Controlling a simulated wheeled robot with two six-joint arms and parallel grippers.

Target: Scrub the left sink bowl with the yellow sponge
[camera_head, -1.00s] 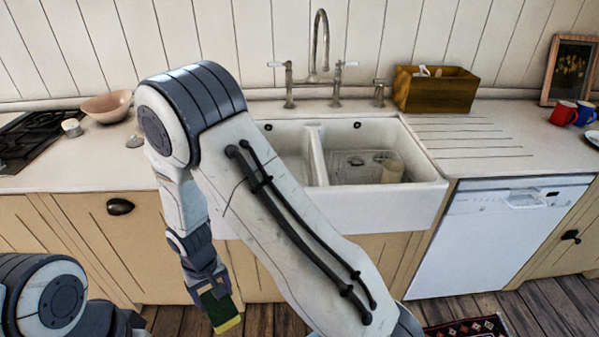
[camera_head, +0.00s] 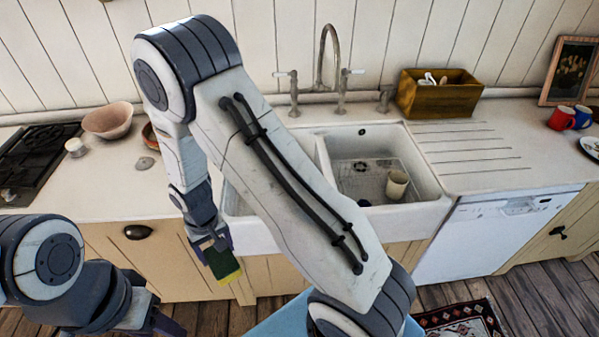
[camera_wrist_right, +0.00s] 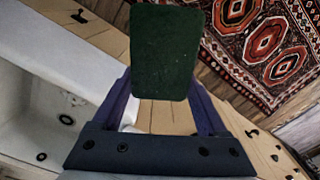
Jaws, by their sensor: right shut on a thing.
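The yellow sponge (camera_head: 221,263) has a dark green face and a yellow edge. My right gripper (camera_head: 212,246) is shut on it and holds it in front of the cabinet doors, below the counter's front edge and left of the sink. In the right wrist view the sponge's green face (camera_wrist_right: 165,52) sits between the two fingers. The left sink bowl (camera_head: 236,200) is mostly hidden behind my right arm; a white bowl with a drain (camera_wrist_right: 50,115) shows at the left of the wrist view. My left gripper (camera_head: 165,325) is low at the left, its fingertips unclear.
The right bowl (camera_head: 421,180) holds a rack and a beige cup (camera_head: 397,184). A bridge tap (camera_head: 330,70) stands behind the sink. A wooden box (camera_head: 438,94) is right of it. A pink bowl (camera_head: 108,121) and hob (camera_head: 38,160) are left. A patterned rug (camera_head: 460,325) lies on the floor.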

